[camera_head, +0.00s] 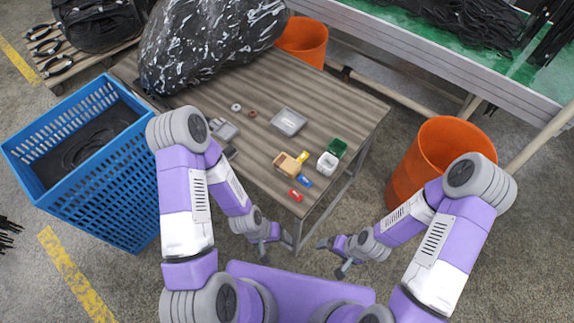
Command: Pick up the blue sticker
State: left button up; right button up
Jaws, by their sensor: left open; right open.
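A small blue sticker (305,182) lies on the wooden table near its front right edge, between a red piece (295,195) and a yellow piece (302,157). My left gripper (264,253) is in front of the table's near edge, below and to the left of the sticker, apart from it and open. My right gripper (331,257) is off the table's front right corner, below and to the right of the sticker, open. Both grippers look empty, though their fingers are small in this view.
On the table (270,90) stand a tan box (287,165), a white container (327,163), a green container (337,147) and a grey tray (288,121). A black plastic bag (205,40) covers the back. A blue crate (95,195) stands left, an orange bin (425,165) right.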

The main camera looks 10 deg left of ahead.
aim_at(303, 178)
jog(key=z, duration=2.65)
jog(key=k, duration=0.7)
jog(key=u, duration=1.35)
jog(key=i, duration=0.5)
jog(key=z, duration=0.05)
